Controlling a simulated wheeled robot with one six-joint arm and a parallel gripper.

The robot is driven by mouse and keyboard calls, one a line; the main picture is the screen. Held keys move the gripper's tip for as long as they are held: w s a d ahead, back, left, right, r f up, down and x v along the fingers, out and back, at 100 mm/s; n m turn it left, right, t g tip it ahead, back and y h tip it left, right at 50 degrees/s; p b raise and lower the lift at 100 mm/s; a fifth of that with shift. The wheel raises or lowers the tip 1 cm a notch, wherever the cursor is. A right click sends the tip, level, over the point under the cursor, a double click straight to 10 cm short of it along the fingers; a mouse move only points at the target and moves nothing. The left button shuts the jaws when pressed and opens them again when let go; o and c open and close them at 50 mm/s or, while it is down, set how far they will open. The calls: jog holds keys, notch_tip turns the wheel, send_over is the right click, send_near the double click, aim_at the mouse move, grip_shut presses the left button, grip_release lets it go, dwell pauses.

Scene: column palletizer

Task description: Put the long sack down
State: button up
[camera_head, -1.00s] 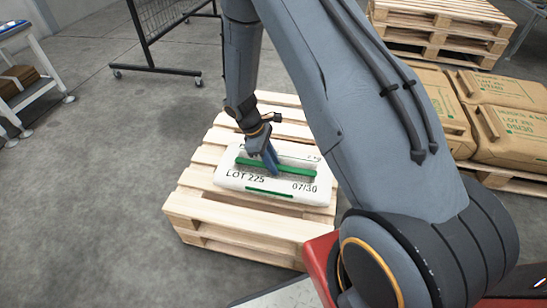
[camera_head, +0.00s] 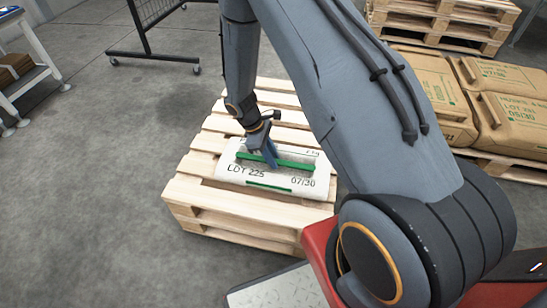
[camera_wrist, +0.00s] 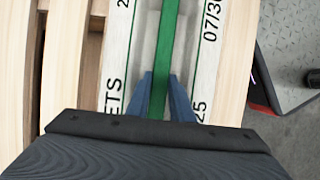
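The long sack (camera_head: 233,170) is white with a green handle strip and black print reading LOT 225 and 07/30. It lies flat over the slats of a wooden pallet (camera_head: 200,195); I cannot tell whether it touches them. My gripper (camera_head: 270,160) is at the middle of the sack, its blue fingers on either side of the green handle (camera_head: 295,164). In the wrist view the fingers (camera_wrist: 168,95) close in on both sides of the green handle (camera_wrist: 165,50), with the white sack (camera_wrist: 207,65) beneath.
Brown sacks (camera_head: 515,110) lie on another pallet at the right. Empty pallets (camera_head: 440,25) are stacked at the back right. A wheeled black mesh rack (camera_head: 150,55) stands at the back, and a bench (camera_head: 35,70) at the left. The left floor is clear.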

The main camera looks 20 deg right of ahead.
jog(key=o, duration=0.4)
jog(key=shift+o, duration=0.2)
jog(key=a+r+m+p, duration=0.1)
jog(key=a+r, duration=0.3)
jog(key=r, duration=0.7)
jog(key=a+r+m+p, duration=0.1)
jog(key=a+r, duration=0.2)
jog(key=r, duration=0.8)
jog(key=s+a+r+m+t+y, duration=0.1)
jog(key=s+a+r+m+y, duration=0.1)
jog(key=s+r, duration=0.7)
jog(key=s+a+r+m+t+y, duration=0.1)
jog(key=s+a+r+m+y, duration=0.1)
jog(key=s+r, duration=0.7)
jog(key=s+a+m, duration=0.1)
jog(key=s+a, duration=0.1)
jog(key=s, duration=0.4)
jog(key=shift+m, duration=0.4)
